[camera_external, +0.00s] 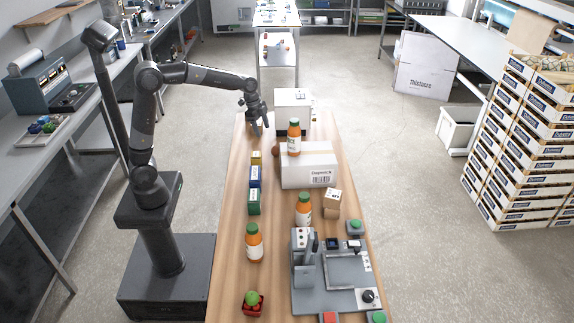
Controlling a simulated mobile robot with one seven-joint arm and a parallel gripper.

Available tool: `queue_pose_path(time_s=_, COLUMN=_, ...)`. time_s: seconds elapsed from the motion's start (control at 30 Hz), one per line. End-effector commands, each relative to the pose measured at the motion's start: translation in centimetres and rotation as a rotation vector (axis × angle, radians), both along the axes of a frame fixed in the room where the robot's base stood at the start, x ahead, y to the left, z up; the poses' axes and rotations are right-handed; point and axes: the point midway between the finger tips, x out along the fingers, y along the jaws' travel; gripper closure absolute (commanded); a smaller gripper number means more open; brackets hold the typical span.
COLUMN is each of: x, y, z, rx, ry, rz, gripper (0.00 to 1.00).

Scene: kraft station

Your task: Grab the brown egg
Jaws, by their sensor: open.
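A small brown rounded thing (276,152), which looks like the brown egg, is on the wooden table (228,215) just left of a cardboard box. It is small in the picture and its right side seems partly hidden by the box. My gripper (262,131) is over the far part of the table, pointing down with its fingers apart. It is empty, a little behind and left of the brown thing, and not touching it.
A cardboard box (309,173) and an orange bottle (294,142) stand right of the brown thing. Small yellow, blue and green boxes (254,182) line up at its near left. A white box (292,98) stands at the far end. The left table strip is mostly clear.

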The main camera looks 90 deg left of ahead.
Motion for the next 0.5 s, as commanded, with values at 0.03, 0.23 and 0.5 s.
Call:
queue_pose_path(time_s=0.03, x=1.1, y=1.5, z=-1.2, rx=-0.005, ry=0.009, rz=-0.016, gripper=0.36)
queue_pose_path(time_s=0.23, x=3.6, y=5.0, z=-4.0, rx=-0.015, ry=0.014, rz=-0.082, gripper=0.36)
queue_pose_path(time_s=0.5, x=4.6, y=5.9, z=-6.6, rx=-0.018, ry=0.016, rz=-0.108, gripper=0.36)
